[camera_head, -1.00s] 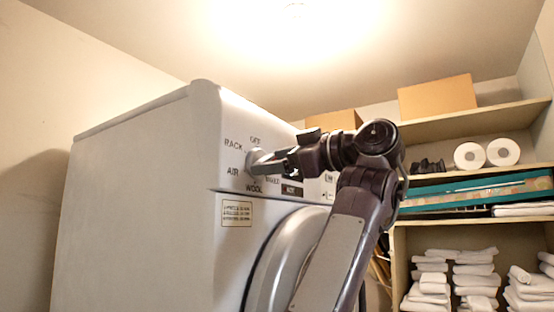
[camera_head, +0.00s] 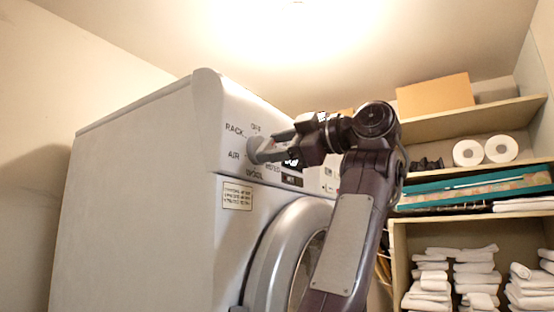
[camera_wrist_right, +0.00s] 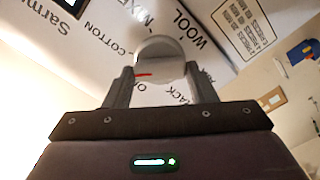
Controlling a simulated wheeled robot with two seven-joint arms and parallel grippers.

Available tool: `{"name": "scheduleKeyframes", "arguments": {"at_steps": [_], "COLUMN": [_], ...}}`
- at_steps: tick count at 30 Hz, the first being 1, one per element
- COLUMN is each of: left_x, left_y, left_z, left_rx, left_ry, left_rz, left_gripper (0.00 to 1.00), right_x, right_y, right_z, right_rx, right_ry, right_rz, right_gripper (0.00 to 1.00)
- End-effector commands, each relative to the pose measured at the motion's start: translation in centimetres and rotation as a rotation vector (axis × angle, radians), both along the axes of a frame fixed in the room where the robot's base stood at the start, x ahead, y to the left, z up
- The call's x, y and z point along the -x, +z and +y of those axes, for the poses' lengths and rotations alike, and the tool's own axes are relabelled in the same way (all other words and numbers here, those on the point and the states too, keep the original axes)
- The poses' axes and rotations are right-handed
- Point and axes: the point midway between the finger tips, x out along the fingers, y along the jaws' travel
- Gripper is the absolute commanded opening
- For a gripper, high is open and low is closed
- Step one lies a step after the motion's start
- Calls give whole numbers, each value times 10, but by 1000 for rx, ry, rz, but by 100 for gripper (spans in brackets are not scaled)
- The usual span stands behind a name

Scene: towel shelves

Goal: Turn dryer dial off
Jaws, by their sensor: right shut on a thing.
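The white dryer (camera_head: 140,190) stands at left in the head view, its panel printed with OFF, RACK, AIR and WOOL. The round grey dial (camera_head: 253,150) is at the panel's left part, partly covered by my gripper. My right gripper (camera_head: 268,151) reaches it from the right. In the right wrist view the dial (camera_wrist_right: 160,50) has a short red mark on its near side. The fingers of my right gripper (camera_wrist_right: 161,88) stand one on each side of the dial, shut on it. Which label the mark points to, I cannot tell. My left gripper is out of view.
The round dryer door (camera_head: 285,250) is below the panel. At right, shelves hold a cardboard box (camera_head: 436,94), paper rolls (camera_head: 484,151), a teal box (camera_head: 470,187) and stacks of white towels (camera_head: 474,275).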

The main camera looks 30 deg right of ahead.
Motion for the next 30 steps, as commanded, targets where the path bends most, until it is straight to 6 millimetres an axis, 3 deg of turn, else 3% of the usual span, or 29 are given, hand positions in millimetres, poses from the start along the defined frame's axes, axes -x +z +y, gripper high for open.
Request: {"name": "scheduleKeyframes", "arguments": {"at_steps": [3, 12, 30], "left_x": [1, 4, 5], "left_y": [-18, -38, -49], "left_z": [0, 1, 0], "left_rx": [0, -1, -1], "left_ry": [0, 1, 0], "left_rz": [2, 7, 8], "left_gripper": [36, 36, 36], "right_x": [-1, -2, -2], "right_y": [-8, -7, -4], "right_z": [-1, -1, 0], "right_rx": [108, 363, 658], "right_ry": [1, 3, 2], "right_rz": [-33, -138, -260], "right_gripper": [28, 28, 28]}}
